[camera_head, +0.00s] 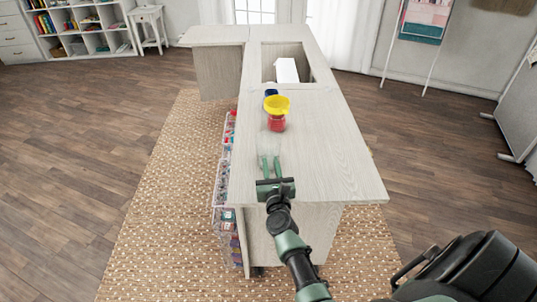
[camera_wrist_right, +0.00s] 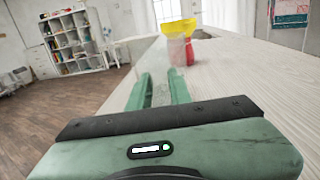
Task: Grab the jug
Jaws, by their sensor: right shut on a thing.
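My right gripper (camera_head: 270,165) reaches over the near end of the wooden cabinet top, and its green fingers point away from me. It is shut on the jug (camera_head: 270,142), a clear, see-through thing whose outline is faint. The right wrist view shows the jug (camera_wrist_right: 155,55) as a pale, glassy shape at the fingertips (camera_wrist_right: 160,85). I cannot tell whether the jug touches the cabinet top. My left gripper is not in view.
A red container (camera_head: 276,124) with a yellow funnel-like piece (camera_head: 276,103) stands just beyond the jug. A dark blue item (camera_head: 271,92) is behind them. An opening (camera_head: 268,65) holds a white object (camera_head: 286,70). The top's right side is clear.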

